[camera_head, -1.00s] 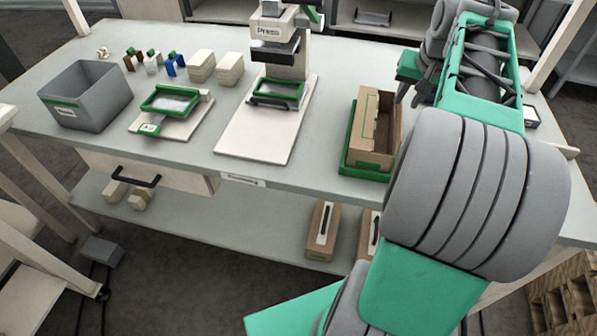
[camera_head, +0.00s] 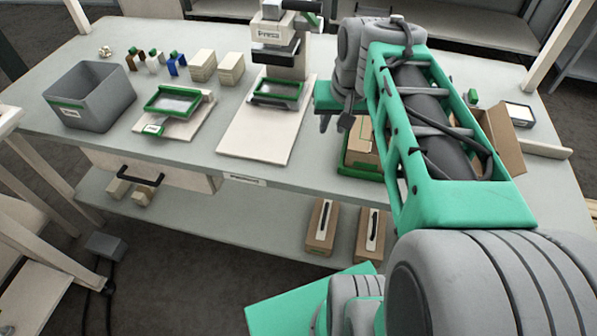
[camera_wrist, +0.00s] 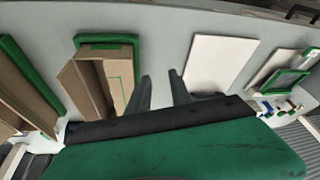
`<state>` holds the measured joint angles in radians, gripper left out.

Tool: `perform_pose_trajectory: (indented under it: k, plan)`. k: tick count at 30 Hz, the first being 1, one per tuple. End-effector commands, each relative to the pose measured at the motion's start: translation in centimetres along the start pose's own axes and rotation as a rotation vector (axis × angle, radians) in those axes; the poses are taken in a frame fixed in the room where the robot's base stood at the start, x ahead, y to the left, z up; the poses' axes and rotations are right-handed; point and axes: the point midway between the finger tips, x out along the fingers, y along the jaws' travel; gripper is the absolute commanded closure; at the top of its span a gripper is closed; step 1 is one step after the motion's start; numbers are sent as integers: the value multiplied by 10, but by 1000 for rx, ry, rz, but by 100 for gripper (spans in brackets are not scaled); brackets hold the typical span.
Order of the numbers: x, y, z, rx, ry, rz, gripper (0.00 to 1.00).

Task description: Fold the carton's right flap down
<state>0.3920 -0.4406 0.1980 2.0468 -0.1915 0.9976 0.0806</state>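The open brown carton (camera_head: 358,148) stands in a green-edged tray (camera_head: 350,168) on the bench, largely hidden behind my arm in the head view. In the wrist view the carton (camera_wrist: 88,88) shows left of my fingers, with a dark gap between its cardboard panels. One panel there has a green outline. The carton's right flap cannot be made out for certain. My gripper (camera_head: 336,121) is to the carton's left in the head view, above the bench. In the wrist view my gripper (camera_wrist: 160,76) has its two fingers apart with nothing between them.
More brown cardboard (camera_head: 504,140) shows right of my arm. The press (camera_head: 280,40) and its pale board (camera_head: 255,135) stand left of my gripper. A grey bin (camera_head: 92,95) stands at the bench's far left. A white-topped box (camera_head: 520,114) sits at the right.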

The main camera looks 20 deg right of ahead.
Motion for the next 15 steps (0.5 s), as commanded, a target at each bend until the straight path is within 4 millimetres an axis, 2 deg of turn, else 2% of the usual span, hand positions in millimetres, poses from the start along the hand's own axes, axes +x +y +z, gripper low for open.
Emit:
perform_pose_trajectory:
  k: [1, 6, 15]
  plan:
    - [-1, -10, 7, -24, -6, -5, 75]
    - [3, -37, 35, -99, -22, -14, 75]
    - [12, -72, 91, -238, -50, -23, 75]
